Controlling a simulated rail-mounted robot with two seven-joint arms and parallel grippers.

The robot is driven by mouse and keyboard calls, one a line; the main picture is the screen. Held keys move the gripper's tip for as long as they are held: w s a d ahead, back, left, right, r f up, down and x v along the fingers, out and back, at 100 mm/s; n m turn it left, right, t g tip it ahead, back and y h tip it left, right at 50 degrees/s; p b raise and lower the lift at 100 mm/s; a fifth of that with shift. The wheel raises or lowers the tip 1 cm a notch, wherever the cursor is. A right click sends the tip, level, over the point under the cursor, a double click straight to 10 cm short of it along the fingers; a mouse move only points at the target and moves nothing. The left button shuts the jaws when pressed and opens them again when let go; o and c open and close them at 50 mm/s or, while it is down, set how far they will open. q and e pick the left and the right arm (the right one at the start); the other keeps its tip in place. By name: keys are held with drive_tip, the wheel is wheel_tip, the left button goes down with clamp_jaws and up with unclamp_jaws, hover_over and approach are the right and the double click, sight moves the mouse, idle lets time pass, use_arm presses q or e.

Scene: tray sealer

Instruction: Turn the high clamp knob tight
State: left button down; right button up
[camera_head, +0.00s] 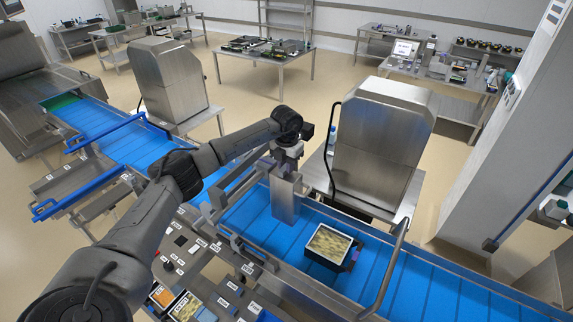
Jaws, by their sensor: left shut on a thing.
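My left arm reaches in from the lower left, and its left gripper (289,156) points down at the top of an upright metal post (285,200) beside the blue conveyor. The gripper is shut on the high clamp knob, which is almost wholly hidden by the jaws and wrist. The knob's turn position cannot be seen. My right gripper is not in view.
A tray with pale food (329,242) sits on the blue conveyor (400,283), right of the post. A tall steel cabinet (376,145) stands behind. Metal guide rails and a bent bar (387,270) flank the belt. A labelled panel (190,250) lies in front.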

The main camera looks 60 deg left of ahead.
use_arm(q)
drive_tip(key=c, duration=1)
unclamp_jaws()
wheel_tip(320, 180, up, 14)
drive_tip(key=b, duration=0.2)
drive_tip(key=shift+f, duration=0.1)
